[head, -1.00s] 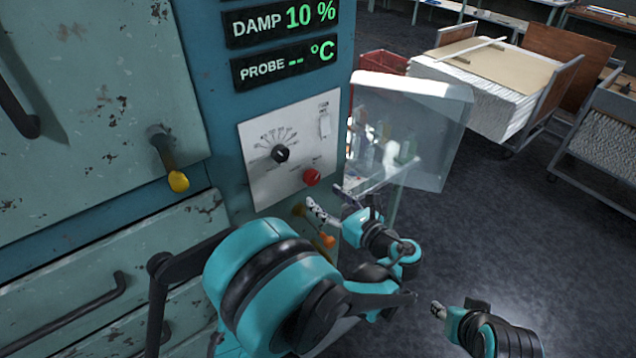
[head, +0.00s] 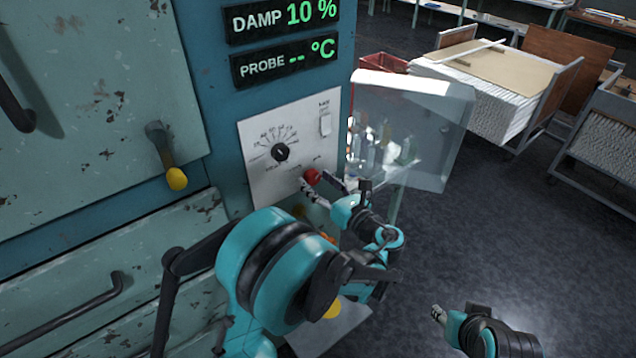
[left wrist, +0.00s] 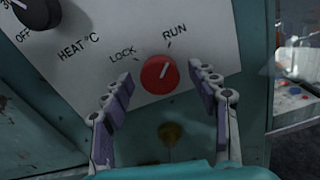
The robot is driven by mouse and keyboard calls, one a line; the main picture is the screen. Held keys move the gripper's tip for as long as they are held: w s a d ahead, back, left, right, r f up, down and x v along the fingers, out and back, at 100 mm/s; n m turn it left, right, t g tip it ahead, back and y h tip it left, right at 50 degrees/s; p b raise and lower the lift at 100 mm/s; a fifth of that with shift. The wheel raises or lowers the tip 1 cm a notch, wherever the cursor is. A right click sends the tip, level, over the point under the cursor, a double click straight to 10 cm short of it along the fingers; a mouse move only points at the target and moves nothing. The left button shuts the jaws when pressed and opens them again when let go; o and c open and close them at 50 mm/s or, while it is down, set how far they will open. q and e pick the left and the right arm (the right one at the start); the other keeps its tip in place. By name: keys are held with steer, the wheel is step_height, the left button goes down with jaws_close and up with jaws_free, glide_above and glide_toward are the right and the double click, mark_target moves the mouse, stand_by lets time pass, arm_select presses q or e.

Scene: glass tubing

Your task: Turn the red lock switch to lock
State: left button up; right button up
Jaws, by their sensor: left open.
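The red lock switch (head: 312,176) is a round knob low on the white control panel (head: 262,188). In the left wrist view the red knob (left wrist: 160,74) lies between the words LOCK and RUN, and its pale pointer line aims up and right, toward RUN. My left gripper (head: 322,187) is open at the knob, and in the left wrist view its fingers (left wrist: 164,82) stand to either side of it. I cannot tell whether they touch it. My right gripper (head: 438,313) is low at right, away from the panel; its finger opening is unclear.
A black heat dial (head: 280,152) and a white rocker switch (head: 325,124) share the panel. A yellow-tipped handle (head: 176,178) juts from the cabinet at left. Open floor lies to the right.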

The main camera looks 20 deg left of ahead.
arm_select(q)
steer(key=c, duration=1.2)
steer(key=shift+o, duration=0.2)
steer(key=n+b, duration=0.1)
steer(key=n, duration=0.7)
steer(key=shift+b, duration=0.3)
steer(key=n, duration=0.5)
steer(key=shift+n+b, duration=0.5)
steer(key=shift+n, duration=2)
